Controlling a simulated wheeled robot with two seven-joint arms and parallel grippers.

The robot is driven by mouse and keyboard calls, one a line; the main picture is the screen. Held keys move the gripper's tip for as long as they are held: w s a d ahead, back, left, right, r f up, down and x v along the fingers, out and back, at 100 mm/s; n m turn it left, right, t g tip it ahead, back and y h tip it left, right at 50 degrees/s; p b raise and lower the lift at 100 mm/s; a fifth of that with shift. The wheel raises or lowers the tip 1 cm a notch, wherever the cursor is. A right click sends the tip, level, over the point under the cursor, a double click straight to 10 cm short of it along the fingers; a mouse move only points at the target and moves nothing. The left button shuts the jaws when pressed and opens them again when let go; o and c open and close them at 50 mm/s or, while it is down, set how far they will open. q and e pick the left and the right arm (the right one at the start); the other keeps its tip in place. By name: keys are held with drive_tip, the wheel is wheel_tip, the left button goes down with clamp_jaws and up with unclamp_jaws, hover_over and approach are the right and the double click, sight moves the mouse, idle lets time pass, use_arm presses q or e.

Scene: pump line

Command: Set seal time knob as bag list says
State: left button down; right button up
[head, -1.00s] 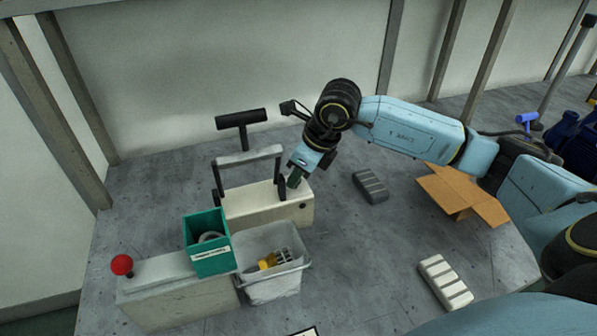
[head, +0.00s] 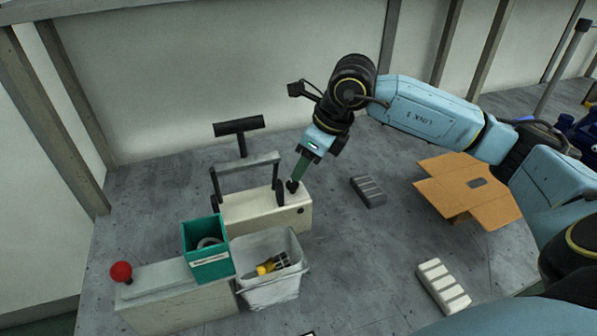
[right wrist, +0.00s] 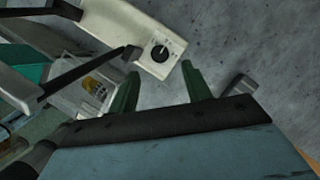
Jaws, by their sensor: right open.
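The cream sealer (head: 262,212) with its raised grey lever stands at the left middle of the bench. Its dark round knob (head: 292,187) is on top at the right end. In the right wrist view the knob (right wrist: 160,52) sits on a marked dial; its marks are too small to read. My right gripper (head: 298,174) is just above the knob. In the right wrist view its two green fingers (right wrist: 160,73) are apart, with the knob beyond the gap and nothing held. My left gripper is not in view. No readable bag list shows.
A teal bin (head: 207,262) and a white bin (head: 270,290) stand in front of the sealer. A red ball-topped control (head: 121,272) is at left. Grey block (head: 368,191), pale block (head: 443,286) and open cardboard box (head: 470,187) lie right. Bench between them is clear.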

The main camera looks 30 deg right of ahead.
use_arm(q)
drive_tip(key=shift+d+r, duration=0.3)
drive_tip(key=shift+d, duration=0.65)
use_arm(e)
drive_tip(key=v, duration=0.7)
drive_tip(key=shift+r, duration=0.2)
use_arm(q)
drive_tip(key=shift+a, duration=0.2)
use_arm(e)
drive_tip(key=shift+d, duration=0.1)
